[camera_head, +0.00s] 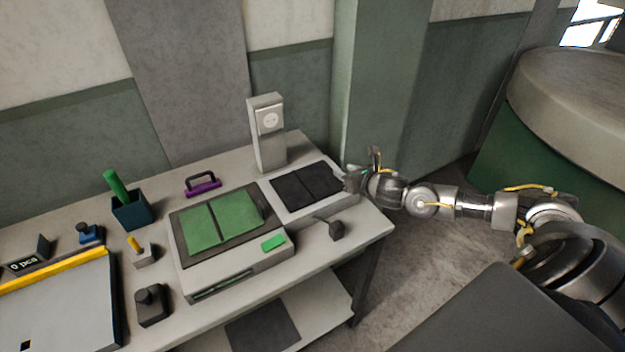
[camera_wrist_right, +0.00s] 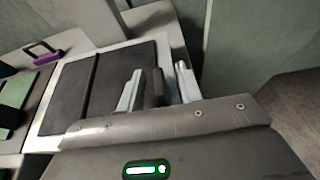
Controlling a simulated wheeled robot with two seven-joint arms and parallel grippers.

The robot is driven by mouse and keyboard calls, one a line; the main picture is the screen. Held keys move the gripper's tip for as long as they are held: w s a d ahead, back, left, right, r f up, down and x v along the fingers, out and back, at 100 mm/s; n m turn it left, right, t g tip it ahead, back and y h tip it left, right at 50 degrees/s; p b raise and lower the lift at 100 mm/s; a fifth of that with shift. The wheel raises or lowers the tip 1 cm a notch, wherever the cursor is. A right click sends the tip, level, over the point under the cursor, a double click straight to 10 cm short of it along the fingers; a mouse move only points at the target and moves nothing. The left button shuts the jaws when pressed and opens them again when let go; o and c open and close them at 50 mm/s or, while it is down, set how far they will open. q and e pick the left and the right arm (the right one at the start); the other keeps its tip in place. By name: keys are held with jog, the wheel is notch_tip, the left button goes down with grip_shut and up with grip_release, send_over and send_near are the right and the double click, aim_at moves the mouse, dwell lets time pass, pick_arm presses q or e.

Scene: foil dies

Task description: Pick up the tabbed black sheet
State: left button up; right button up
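Two black sheets lie side by side on a pale tray (camera_head: 283,208) at the right end of the table. The right black sheet (camera_head: 322,181) also fills the middle of the wrist view (camera_wrist_right: 120,72). A dark upright tab (camera_wrist_right: 154,88) stands at its right side. My right gripper (camera_head: 354,180) is at that side. In the wrist view its two pale fingers (camera_wrist_right: 158,84) are apart, one on each side of the tab, with gaps visible. Whether either finger touches the tab is not clear. My left gripper is not in view.
Left of the tray stands a press-like device (camera_head: 228,258) with green sheets (camera_head: 238,213) on top. A grey post with a socket (camera_head: 267,135) stands behind the tray. A small dark object (camera_head: 336,230) lies in front. A purple handle (camera_head: 203,186) is further back.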

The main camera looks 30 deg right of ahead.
jog(key=shift+w, duration=0.1)
grip_shut()
dwell(0.4)
